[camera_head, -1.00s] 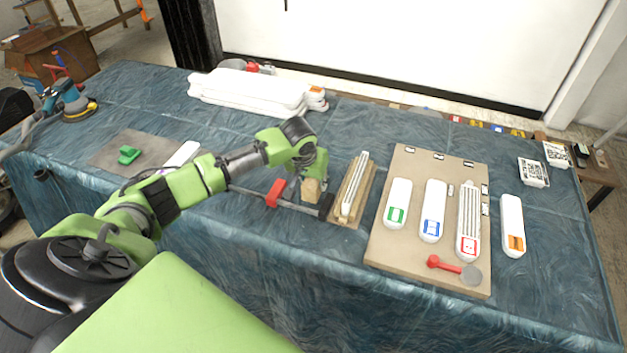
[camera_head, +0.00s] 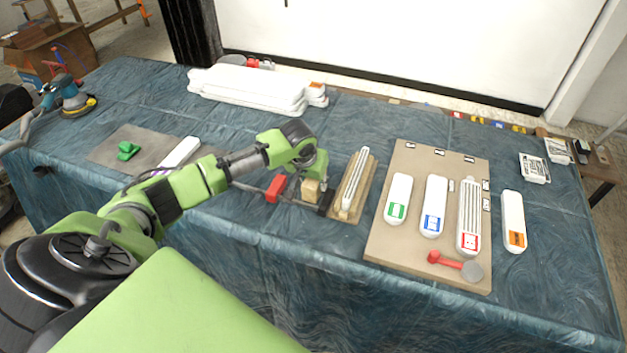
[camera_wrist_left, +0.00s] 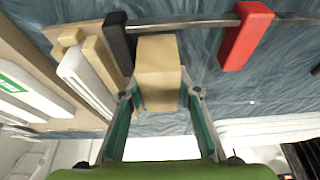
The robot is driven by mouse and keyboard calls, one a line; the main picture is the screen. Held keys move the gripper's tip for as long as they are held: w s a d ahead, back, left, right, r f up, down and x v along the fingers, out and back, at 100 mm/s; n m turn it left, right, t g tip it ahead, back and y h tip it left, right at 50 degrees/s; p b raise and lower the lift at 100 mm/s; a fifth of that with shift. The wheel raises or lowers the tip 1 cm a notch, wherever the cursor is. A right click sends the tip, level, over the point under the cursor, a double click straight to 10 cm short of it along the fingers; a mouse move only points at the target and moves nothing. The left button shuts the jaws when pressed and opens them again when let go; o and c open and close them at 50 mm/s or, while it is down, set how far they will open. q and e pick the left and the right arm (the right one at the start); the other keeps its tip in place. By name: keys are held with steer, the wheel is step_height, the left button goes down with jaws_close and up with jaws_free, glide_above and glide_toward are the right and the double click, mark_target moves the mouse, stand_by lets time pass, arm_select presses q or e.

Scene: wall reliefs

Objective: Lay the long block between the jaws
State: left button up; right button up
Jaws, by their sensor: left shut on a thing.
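The wooden block (camera_head: 312,191) is in my left gripper (camera_head: 311,183), whose fingers are shut on its sides; the block also shows in the left wrist view (camera_wrist_left: 158,72). The clamp has a red jaw (camera_head: 276,188) and a black jaw (camera_head: 326,202) on a grey bar (camera_head: 250,187). The block is between the two jaws, close beside the black jaw and apart from the red one. In the left wrist view the black jaw (camera_wrist_left: 119,42) is left of the block and the red jaw (camera_wrist_left: 246,35) right. Whether the block rests on the bar is unclear. My right gripper is out of view.
A wooden holder (camera_head: 368,190) with a white ribbed strip stands just right of the clamp. A beige board (camera_head: 400,245) with white pieces lies farther right. White slabs (camera_head: 250,90) lie at the back, a grey mat (camera_head: 110,150) at left. The front cloth is clear.

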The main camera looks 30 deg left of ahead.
arm_select(q)
steer(key=shift+f, duration=0.35)
steer(key=o, duration=1.2)
steer(key=shift+o, duration=0.2)
steer(key=shift+d, duration=0.1)
